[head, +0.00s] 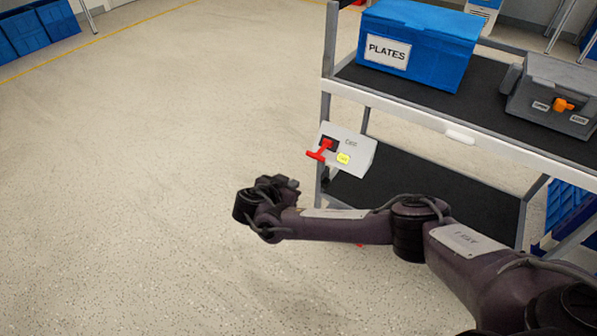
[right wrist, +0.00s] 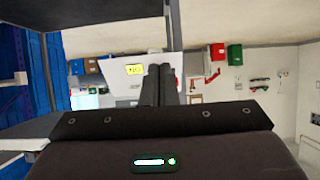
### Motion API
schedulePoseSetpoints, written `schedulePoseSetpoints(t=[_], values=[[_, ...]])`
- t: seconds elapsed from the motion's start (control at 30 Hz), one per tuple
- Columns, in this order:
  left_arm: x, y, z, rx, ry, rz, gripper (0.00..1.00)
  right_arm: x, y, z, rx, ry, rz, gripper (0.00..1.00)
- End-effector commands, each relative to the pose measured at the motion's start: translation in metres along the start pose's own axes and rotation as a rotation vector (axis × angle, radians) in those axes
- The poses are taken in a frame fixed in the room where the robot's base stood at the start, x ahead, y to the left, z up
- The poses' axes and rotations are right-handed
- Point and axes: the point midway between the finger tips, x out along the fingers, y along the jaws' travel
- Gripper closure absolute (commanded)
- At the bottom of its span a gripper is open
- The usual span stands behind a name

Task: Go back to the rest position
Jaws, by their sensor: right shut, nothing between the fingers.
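A light grey switch box (head: 358,153) with a red rotary handle (head: 324,149) and a yellow label is mounted on the front left post of the cart. My right gripper (head: 291,183) is in front of and below the box in the head view, apart from the handle. In the right wrist view its two dark fingers (right wrist: 160,84) are together and empty. The box's pale face (right wrist: 122,72) with the yellow label shows beyond them. My left gripper is out of view.
The cart (head: 440,121) has dark shelves and carries a blue PLATES bin (head: 417,48) and a grey case with an orange knob (head: 563,104). Open floor (head: 150,150) lies to the left. Blue bins (head: 38,30) stand far back left.

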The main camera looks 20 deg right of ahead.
Motion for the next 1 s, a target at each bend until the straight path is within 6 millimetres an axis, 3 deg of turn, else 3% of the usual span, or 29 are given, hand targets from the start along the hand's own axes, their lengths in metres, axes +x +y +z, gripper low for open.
schedulePoseSetpoints(t=[0.7,0.77,0.83,1.0], values=[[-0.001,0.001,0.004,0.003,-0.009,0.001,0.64,-0.005,0.001,0.012,-0.010,-0.012,-0.002,1.00],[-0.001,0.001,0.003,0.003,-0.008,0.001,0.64,-0.010,0.002,0.025,-0.038,-0.045,-0.008,1.00],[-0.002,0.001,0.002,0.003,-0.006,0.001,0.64,-0.022,0.006,0.052,-0.104,-0.117,-0.024,1.00],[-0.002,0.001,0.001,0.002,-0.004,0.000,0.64,-0.080,0.028,0.144,-0.365,-0.416,-0.129,1.00]])
